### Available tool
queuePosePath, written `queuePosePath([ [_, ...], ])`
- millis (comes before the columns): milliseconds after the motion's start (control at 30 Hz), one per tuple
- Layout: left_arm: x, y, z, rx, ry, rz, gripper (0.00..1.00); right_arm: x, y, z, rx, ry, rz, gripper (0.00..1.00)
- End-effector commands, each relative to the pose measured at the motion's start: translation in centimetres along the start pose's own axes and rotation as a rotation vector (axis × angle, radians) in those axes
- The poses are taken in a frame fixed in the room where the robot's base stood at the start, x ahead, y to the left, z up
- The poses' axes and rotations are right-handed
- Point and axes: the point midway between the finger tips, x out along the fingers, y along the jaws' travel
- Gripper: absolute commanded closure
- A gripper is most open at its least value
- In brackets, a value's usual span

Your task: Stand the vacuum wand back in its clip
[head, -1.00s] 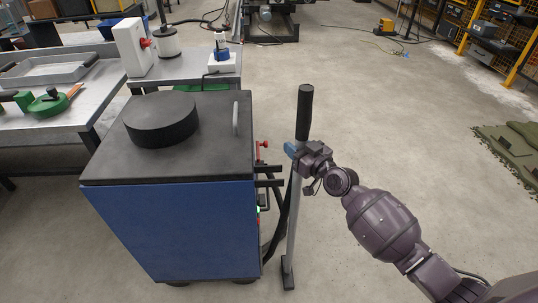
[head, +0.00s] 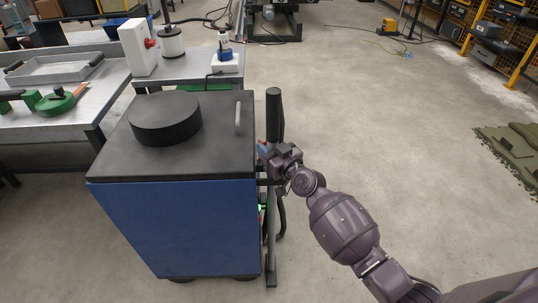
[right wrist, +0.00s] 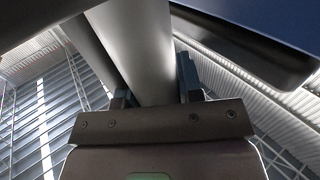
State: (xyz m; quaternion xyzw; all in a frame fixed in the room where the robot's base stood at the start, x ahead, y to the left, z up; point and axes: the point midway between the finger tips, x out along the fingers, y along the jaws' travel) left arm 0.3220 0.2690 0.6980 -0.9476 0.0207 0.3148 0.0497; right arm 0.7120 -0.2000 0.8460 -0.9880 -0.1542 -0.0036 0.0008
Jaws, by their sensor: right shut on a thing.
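The vacuum wand is a grey tube with a black grip (head: 273,116) on top and a dark foot (head: 271,279) on the floor. It stands nearly upright, close beside the right side of the blue vacuum cabinet (head: 180,228). My right gripper (head: 264,152) is shut on the tube below the grip. In the right wrist view the tube (right wrist: 147,45) runs between the blue-tipped fingers (right wrist: 152,92). The clip on the cabinet's side is mostly hidden behind the wand and gripper, so I cannot tell whether the tube sits in it. My left gripper is out of view.
A black round lid (head: 165,117) and a handle (head: 238,118) are on the cabinet top. A workbench (head: 95,112) with a tray stands at the left. The floor to the right is open, up to a green mat (head: 512,148).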

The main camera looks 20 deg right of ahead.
Motion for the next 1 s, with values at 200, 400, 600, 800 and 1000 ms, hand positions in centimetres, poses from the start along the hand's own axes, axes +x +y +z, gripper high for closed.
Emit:
queuePosePath([
  [200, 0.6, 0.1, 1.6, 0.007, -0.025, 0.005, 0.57, -0.1, 0.1, 2.6, 0.000, -0.007, 0.000, 0.90],
  [400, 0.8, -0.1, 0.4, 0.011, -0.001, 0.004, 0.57, -0.1, 0.1, 2.7, -0.003, -0.003, 0.001, 0.90],
  [600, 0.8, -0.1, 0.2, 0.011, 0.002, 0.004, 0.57, -0.1, 0.1, 2.8, -0.003, -0.007, 0.001, 0.57],
  [800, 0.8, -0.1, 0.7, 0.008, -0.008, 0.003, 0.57, -0.1, 0.0, 2.8, -0.002, -0.007, 0.000, 0.41],
  [1000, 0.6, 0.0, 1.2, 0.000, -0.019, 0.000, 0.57, -0.1, -0.1, 2.9, -0.001, -0.007, -0.002, 0.41],
])
